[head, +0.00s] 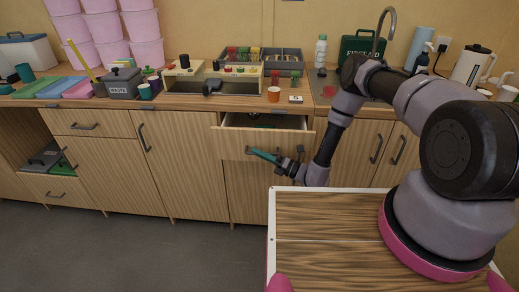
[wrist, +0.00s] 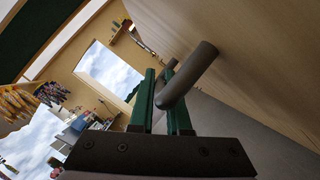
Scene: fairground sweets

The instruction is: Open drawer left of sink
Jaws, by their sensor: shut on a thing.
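The wooden drawer (head: 228,144) left of the sink area stands partly pulled out, and its inside shows some dark and green contents. My gripper (head: 262,154), with teal-green fingers, is at the front of this drawer. In the wrist view, my gripper (wrist: 165,95) is shut on the dark round drawer handle (wrist: 192,72), which passes between the fingers. In the head view the fingers mostly cover the handle. The tap (head: 391,14) rises at the back right; my arm hides much of the sink below it.
Another drawer (head: 45,189) at the lower left is open with grey and green things in it. An orange cup (head: 273,94) and a small white item (head: 296,99) stand on the counter above the drawer. Cupboard doors (head: 115,170) beside it are closed. The floor (head: 150,250) in front is clear.

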